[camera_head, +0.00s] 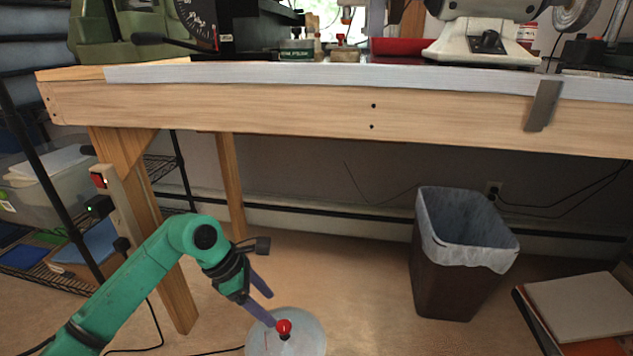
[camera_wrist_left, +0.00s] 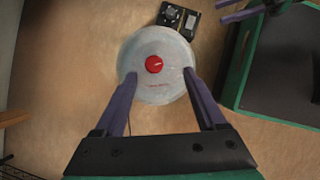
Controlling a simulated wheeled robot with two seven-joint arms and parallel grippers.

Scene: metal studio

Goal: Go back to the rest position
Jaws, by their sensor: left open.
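My left gripper (camera_head: 272,309) is open and points down over a round pale surface (camera_head: 312,341) near the floor in the head view. A small red round-topped object (camera_head: 284,327) stands on that surface, close to the fingertips. In the left wrist view the red object (camera_wrist_left: 154,64) lies between the two spread purple fingers, on the pale disc (camera_wrist_left: 150,92), with no visible grip on it. Purple fingers of what looks like my right gripper (camera_wrist_left: 228,11) show at the top right of the wrist view. Their opening is unclear, and the right arm is outside the head view.
A wooden workbench (camera_head: 260,108) with machines on it spans the back. Its leg (camera_head: 175,285) is beside my left arm. A lined bin (camera_head: 440,275) stands at the right, near a box (camera_head: 585,305). A small dark device (camera_wrist_left: 178,18) lies beyond the disc.

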